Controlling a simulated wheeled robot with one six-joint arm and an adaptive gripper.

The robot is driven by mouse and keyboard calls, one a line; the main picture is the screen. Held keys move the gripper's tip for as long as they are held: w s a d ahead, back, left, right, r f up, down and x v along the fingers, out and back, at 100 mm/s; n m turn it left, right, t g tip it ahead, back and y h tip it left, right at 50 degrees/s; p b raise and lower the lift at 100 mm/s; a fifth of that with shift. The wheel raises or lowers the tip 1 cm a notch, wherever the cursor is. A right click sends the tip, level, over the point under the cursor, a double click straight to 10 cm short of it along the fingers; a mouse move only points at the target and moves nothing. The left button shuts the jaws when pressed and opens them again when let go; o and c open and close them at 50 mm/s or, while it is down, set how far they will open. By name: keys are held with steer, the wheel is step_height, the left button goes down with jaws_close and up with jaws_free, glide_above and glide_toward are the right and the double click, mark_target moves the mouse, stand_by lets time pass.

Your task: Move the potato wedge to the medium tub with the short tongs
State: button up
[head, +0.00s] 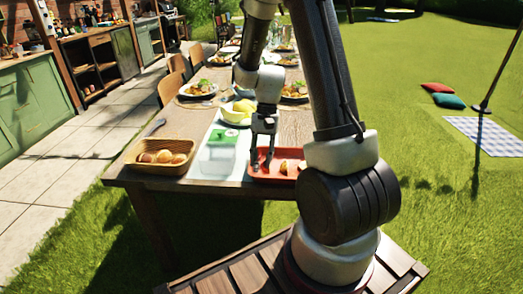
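My gripper (262,158) points down over the left part of a red tray (258,179) at the table's near edge. Two dark prongs show apart at its end; whether these are its own fingers or tongs held in it is too small to tell. Yellow-orange wedge-like pieces (285,167) lie in the tray, just right of the prongs; one of them may be the potato wedge. A clear tub with green on it (220,150) stands left of my gripper on a pale mat. I cannot tell whether it is the medium tub. I cannot make out the short tongs for certain.
A wicker basket (136,168) with brown round items stands at the table's near left corner. A slim dark utensil (154,127) lies behind it. A bowl with yellow food (237,111) and several plates stand farther back. My arm hides the table's right side.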

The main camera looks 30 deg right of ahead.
steer(key=shift+f, duration=1)
jaws_close()
step_height(320, 180, up, 12)
stand_by(0.4)
